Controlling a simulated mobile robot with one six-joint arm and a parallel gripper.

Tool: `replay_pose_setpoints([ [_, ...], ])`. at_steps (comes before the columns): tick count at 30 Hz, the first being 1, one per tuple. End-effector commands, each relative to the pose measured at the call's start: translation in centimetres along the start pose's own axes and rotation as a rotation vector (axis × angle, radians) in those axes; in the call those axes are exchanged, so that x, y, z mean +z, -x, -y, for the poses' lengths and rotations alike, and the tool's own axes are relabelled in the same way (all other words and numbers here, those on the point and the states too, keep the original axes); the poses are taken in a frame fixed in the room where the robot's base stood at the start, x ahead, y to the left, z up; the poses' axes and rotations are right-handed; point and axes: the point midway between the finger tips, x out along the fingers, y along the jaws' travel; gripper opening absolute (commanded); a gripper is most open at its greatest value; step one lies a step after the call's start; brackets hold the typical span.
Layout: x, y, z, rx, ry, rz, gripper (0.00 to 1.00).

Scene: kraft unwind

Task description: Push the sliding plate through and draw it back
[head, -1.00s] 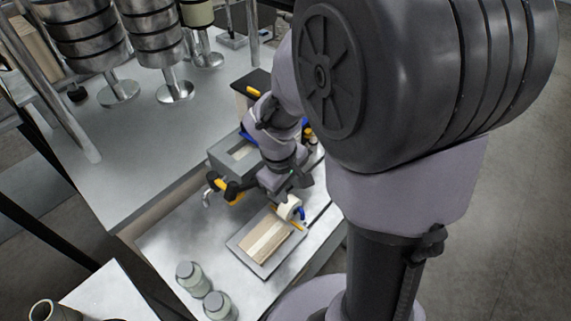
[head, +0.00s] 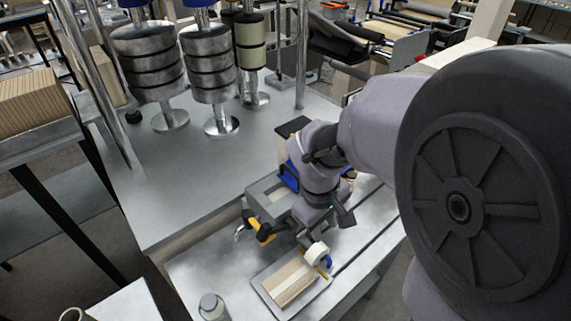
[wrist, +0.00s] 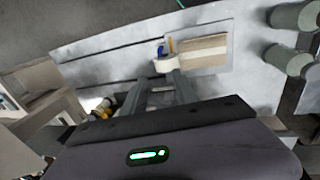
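In the head view my wrist hangs over the metal bench, and the fingertips are mostly hidden. A grey box-like fixture (head: 262,188) with a rectangular opening stands just left of my wrist. I cannot tell which part is the sliding plate. A yellow-and-black part (head: 262,230) sits at the fixture's near side; a similar part (wrist: 103,108) shows left of the fingers in the wrist view.
A grey tray (head: 264,290) with tan strips lies in front of my wrist. A white roll (head: 317,253) with a blue part sits at its far edge, beyond the fingertips in the wrist view (wrist: 166,64). A capped jar (head: 212,305) stands left. Metal rollers (head: 150,55) stand behind.

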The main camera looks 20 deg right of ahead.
Motion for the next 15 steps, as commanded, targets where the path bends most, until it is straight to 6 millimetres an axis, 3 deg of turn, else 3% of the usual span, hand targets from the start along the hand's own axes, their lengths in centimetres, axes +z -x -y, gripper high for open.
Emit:
replay_pose_setpoints([
  [3, 0.1, -3.5, 0.2, -0.002, 0.000, 0.005, 0.34],
  [15, 0.1, -13.2, 0.2, -0.002, 0.000, 0.004, 0.34],
])
